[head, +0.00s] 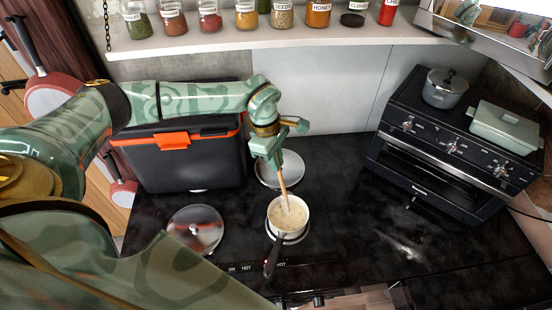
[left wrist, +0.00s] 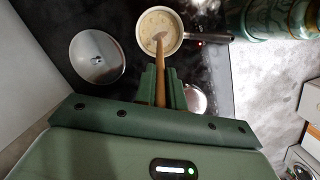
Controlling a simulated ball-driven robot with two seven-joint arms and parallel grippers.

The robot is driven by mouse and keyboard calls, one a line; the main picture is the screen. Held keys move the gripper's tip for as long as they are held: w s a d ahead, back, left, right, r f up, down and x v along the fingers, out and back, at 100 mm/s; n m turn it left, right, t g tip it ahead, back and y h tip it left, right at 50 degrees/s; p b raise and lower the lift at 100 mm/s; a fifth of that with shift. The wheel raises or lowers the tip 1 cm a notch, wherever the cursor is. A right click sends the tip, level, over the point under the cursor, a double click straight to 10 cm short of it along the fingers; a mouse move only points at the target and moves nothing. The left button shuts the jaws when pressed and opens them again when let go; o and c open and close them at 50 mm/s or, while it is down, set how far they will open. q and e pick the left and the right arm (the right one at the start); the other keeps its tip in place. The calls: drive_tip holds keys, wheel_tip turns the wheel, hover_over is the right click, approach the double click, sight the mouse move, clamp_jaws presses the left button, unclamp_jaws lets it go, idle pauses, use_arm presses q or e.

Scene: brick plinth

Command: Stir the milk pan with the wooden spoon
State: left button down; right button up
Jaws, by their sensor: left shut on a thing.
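The milk pan (head: 289,215) stands on the black stovetop with its dark handle pointing toward me. It holds a pale, creamy content and also shows in the left wrist view (left wrist: 143,34). My left gripper (head: 272,160) is above the pan, shut on the wooden spoon (head: 284,188). The spoon slants down and its lower end is inside the pan, in the pale content. In the left wrist view the spoon (left wrist: 160,72) runs from between the fingers (left wrist: 161,90) into the pan. My right gripper is not in view.
A black cooler box (head: 180,160) with orange latches stands back left; a black oven (head: 440,150) stands right. A jar shelf (head: 230,42) runs above.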

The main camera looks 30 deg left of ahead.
use_arm(q)
drive_tip(key=shift+r, duration=0.1)
wheel_tip(320, 180, up, 5)
drive_tip(key=p, duration=0.4)
idle(0.3)
